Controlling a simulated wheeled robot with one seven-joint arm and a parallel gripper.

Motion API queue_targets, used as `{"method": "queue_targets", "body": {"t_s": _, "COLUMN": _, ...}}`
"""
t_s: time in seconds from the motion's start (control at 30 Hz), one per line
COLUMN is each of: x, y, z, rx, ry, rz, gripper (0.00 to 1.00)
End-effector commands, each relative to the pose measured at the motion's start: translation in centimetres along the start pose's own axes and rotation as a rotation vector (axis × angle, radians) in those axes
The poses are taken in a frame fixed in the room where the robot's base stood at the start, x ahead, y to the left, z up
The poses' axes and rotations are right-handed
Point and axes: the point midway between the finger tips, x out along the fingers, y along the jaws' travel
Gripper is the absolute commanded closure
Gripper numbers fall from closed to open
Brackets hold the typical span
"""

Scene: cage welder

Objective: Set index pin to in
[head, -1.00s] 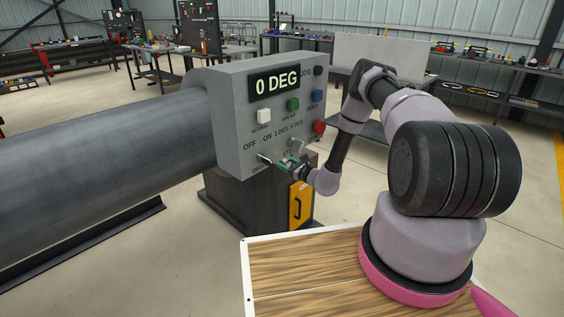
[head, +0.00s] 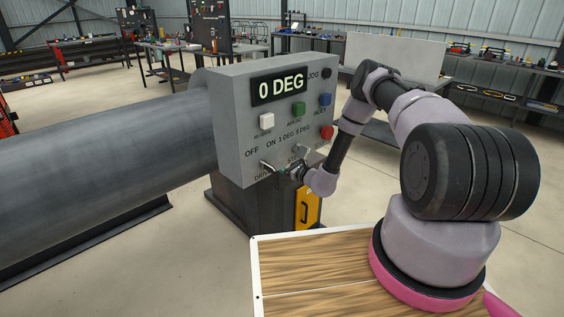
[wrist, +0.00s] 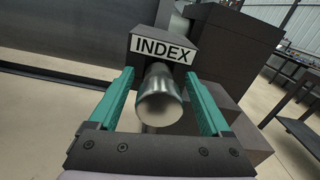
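The index pin (wrist: 160,101) is a shiny round metal rod. In the wrist view it sticks out toward the camera below a dark block with a white INDEX label (wrist: 162,50). My gripper (wrist: 159,80) is open, with one teal finger on each side of the pin and a gap showing on both sides. In the head view my gripper (head: 290,171) is small, by the lower part of the grey control box (head: 229,130). I cannot make out the pin there.
The box carries a 0 DEG display (head: 280,86), coloured buttons and a metal lever (head: 267,167) close to my gripper. A large grey cylinder (head: 100,155) lies to the left. A dark pedestal (head: 250,207) with a yellow panel (head: 307,207) stands below the box.

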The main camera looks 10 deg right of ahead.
Motion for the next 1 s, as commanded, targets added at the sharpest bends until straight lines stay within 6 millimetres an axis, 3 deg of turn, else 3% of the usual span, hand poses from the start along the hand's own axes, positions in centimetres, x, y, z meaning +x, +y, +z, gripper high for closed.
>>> {"method": "queue_targets", "body": {"t_s": 0.37, "x": -0.9, "y": 0.0, "z": -0.1, "rx": 0.002, "ry": 0.004, "rz": 0.001, "gripper": 0.19}}
{"method": "queue_targets", "body": {"t_s": 0.8, "x": -8.9, "y": 0.0, "z": -0.1, "rx": 0.003, "ry": 0.004, "rz": 0.000, "gripper": 0.19}}
{"method": "queue_targets", "body": {"t_s": 1.0, "x": -10.7, "y": 0.0, "z": -0.1, "rx": 0.001, "ry": 0.002, "rz": 0.001, "gripper": 0.19}}
